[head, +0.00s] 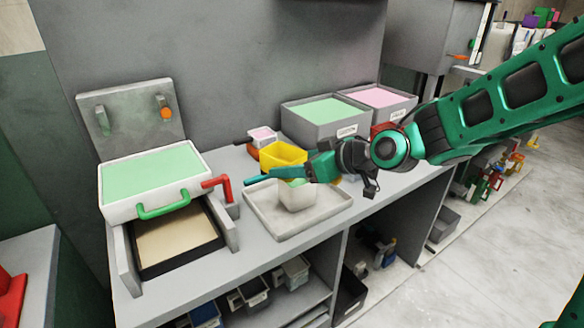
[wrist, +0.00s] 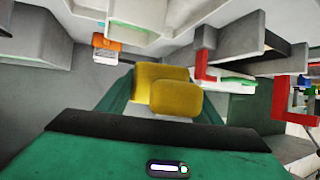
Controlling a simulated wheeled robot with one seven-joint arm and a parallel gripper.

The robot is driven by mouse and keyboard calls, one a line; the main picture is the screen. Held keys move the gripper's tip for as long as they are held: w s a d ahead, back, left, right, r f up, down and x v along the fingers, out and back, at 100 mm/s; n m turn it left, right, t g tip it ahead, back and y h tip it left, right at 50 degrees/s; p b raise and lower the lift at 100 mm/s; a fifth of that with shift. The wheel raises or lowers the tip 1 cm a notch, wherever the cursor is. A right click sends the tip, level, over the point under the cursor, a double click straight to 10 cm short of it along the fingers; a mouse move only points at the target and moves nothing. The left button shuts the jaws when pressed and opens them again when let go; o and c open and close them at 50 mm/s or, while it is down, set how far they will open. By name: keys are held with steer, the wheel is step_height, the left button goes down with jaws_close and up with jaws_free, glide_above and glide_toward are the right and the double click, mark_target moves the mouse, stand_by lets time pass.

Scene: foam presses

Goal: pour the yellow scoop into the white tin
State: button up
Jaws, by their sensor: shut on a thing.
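The yellow scoop (head: 280,154) is in my gripper (head: 285,168), above the back of the grey tray. In the wrist view the scoop (wrist: 172,90) sits between my two green fingers. I cannot make out its contents or its exact tilt. A small white tin (head: 297,197) stands on the grey tray (head: 265,224), just below and in front of the scoop, with pale green showing at its top. A green finger passes over the tin's upper edge in the head view and partly hides it.
A press with a pale green pad (head: 150,174), a green handle and a red lever (head: 222,186) stands at the left. Bins of green (head: 325,111) and pink (head: 378,97) material stand at the back. A small pink-filled container (head: 262,134) is behind the scoop. Shelves lie below the bench.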

steer(key=shift+r, duration=0.1)
stand_by(0.3)
steer(key=shift+r, duration=1.45)
